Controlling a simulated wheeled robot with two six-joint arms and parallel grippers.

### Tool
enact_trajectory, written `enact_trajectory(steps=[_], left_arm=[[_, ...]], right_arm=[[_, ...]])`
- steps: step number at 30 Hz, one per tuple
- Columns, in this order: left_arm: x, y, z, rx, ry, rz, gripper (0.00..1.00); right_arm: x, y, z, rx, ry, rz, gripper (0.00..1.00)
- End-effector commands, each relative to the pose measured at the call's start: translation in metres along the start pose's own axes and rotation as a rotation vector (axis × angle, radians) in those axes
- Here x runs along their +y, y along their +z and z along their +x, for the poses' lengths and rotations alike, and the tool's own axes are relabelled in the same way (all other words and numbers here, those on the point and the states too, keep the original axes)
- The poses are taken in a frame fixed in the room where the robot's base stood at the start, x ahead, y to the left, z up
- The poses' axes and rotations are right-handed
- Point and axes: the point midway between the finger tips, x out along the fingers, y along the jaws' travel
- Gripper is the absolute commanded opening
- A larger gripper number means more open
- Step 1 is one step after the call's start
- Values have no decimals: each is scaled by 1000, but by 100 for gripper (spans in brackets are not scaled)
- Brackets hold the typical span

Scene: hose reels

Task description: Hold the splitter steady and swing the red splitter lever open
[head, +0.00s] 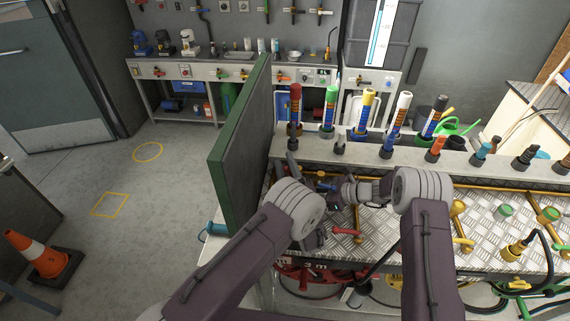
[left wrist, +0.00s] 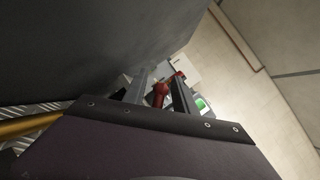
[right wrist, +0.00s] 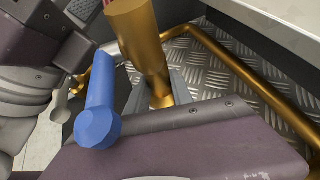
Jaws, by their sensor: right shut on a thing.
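The gold splitter (right wrist: 140,38) stands upright in the right wrist view. My right gripper (right wrist: 162,98) is shut on its narrow lower part. A blue lever (right wrist: 97,110) with a round end sticks out beside it, and a small pale lever (right wrist: 60,103) shows further left. In the head view my right gripper (head: 340,190) reaches left over the bench and hides most of the splitter. My left gripper (head: 293,165) is close to it, by the upright panel. In the left wrist view its fingers are apart, with a red lever-like part (left wrist: 160,94) between them; I cannot tell whether they touch it.
The green-edged upright panel (head: 240,150) stands close on the left. A gold rail (right wrist: 255,80) runs behind the splitter. Several coloured nozzles line the back ledge. Another red handle (head: 345,231) lies nearer the bench front. An orange cone (head: 37,252) stands on the floor.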

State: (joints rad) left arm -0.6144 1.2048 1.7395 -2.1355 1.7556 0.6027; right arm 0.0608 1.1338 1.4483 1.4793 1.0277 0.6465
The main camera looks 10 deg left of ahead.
Motion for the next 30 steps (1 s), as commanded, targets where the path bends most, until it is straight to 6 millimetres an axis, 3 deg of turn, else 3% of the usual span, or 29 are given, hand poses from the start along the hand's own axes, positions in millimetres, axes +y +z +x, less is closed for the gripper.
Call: enact_trajectory(steps=[7,11,27,28,30], left_arm=[[0,0,1,0,0,0,33],[0,0,1,0,0,0,0],[-7,1,0,-25,-70,107,0],[-7,1,0,-25,-70,107,20],[-7,1,0,-25,-69,107,33]], right_arm=[[0,0,0,1,0,0,5],[0,0,0,1,0,0,5],[0,0,0,0,0,0,5],[0,0,0,0,0,0,5],[0,0,0,0,0,0,5]])
